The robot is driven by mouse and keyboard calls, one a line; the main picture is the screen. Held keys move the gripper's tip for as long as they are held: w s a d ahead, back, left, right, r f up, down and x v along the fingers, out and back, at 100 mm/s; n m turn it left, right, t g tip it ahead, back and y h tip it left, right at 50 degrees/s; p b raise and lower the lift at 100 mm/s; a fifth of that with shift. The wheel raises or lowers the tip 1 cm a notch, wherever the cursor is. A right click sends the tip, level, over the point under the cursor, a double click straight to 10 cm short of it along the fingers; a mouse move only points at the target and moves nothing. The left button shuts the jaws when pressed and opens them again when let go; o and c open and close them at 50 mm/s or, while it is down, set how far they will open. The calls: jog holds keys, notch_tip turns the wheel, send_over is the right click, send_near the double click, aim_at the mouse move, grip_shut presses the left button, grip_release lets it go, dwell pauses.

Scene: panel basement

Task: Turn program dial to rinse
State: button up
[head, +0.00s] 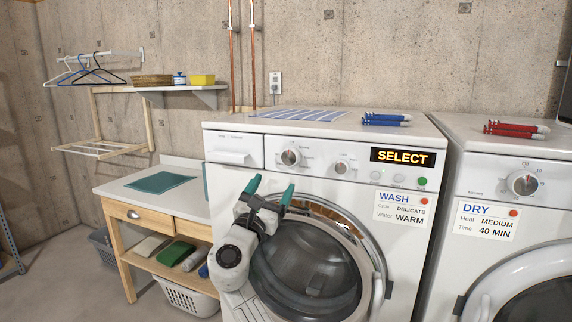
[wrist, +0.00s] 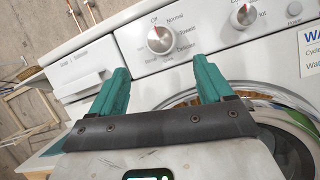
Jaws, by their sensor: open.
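The program dial (head: 291,157) is the left, silvery knob on the washer's front panel, with small labels around it. In the wrist view the dial (wrist: 160,40) shows a red mark near its top; "Off" is above it and "Normal" to its upper right. I cannot make out a rinse label. The washer's display (head: 403,157) reads SELECT. My gripper (head: 270,188) is open and empty, below and left of the dial in the head view. In the wrist view the dial appears beyond and between the teal fingers (wrist: 162,72), apart from them.
A second knob (head: 341,167) sits right of the dial, and a drawer (head: 236,151) to its left. The round washer door (head: 308,265) is below. A WASH card (head: 402,208) says DELICATE and WARM. A dryer (head: 510,220) stands right, a wooden-legged table (head: 150,190) left.

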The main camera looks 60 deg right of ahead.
aim_at(289, 159)
jog(key=p+x, duration=0.1)
jog(key=x, duration=0.8)
jog(key=shift+d+r+p, duration=0.1)
jog(key=shift+d+p, duration=0.2)
jog(key=shift+d, duration=0.05)
jog(key=shift+c, duration=0.3)
jog(key=c, duration=1)
